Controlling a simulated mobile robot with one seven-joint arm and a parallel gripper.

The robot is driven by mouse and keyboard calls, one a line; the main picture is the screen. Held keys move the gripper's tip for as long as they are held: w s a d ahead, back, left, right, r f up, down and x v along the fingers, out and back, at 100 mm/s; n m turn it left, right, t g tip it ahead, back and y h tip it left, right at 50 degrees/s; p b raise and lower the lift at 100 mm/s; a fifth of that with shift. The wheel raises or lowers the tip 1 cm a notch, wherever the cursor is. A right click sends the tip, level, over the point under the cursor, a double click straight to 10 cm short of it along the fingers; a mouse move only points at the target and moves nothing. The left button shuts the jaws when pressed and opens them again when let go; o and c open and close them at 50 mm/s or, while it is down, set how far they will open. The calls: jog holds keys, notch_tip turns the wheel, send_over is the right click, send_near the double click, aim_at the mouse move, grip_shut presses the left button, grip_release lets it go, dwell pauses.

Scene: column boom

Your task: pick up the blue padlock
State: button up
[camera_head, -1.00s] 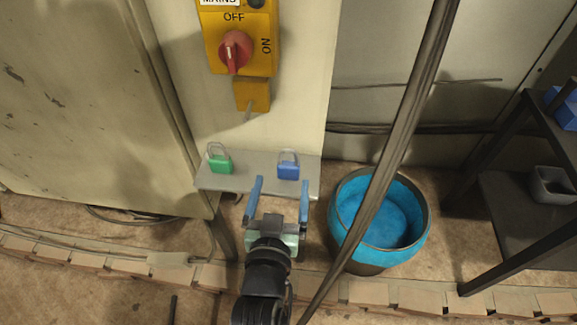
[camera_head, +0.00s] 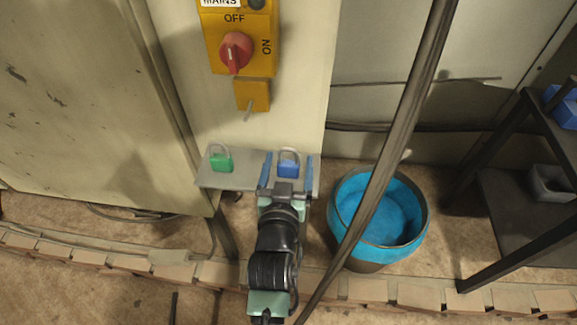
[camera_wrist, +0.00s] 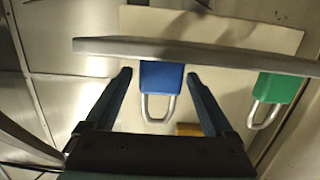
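The blue padlock (camera_head: 288,168) stands on a small grey shelf (camera_head: 238,180), with its silver shackle up. A green padlock (camera_head: 221,161) stands at the left on the same shelf. My gripper (camera_head: 290,162) is open, with one blue finger on each side of the blue padlock in the head view. In the wrist view the blue padlock (camera_wrist: 161,78) appears upside down between my fingertips (camera_wrist: 158,75), with a gap on both sides. The green padlock (camera_wrist: 275,90) is to the right there, outside the fingers.
A yellow switch box (camera_head: 237,45) with a red knob is on the wall above the shelf. A blue-lined bucket (camera_head: 380,215) stands right of the shelf, with a dark cable (camera_head: 395,130) hanging in front. A dark rack (camera_head: 500,215) stands at the far right.

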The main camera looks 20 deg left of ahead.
aim_at(289, 150)
grip_shut()
jog(key=shift+r, duration=0.15)
jog(key=shift+s+r, duration=0.1)
jog(key=shift+r, duration=0.1)
notch_tip(289, 150, up, 7)
jog(key=shift+f, duration=0.15)
jog(key=f+p+v, duration=0.1)
jog(key=v, duration=1.8)
jog(key=shift+s+d, duration=0.2)
jog(key=shift+s, duration=0.25)
jog(key=shift+f, duration=0.15)
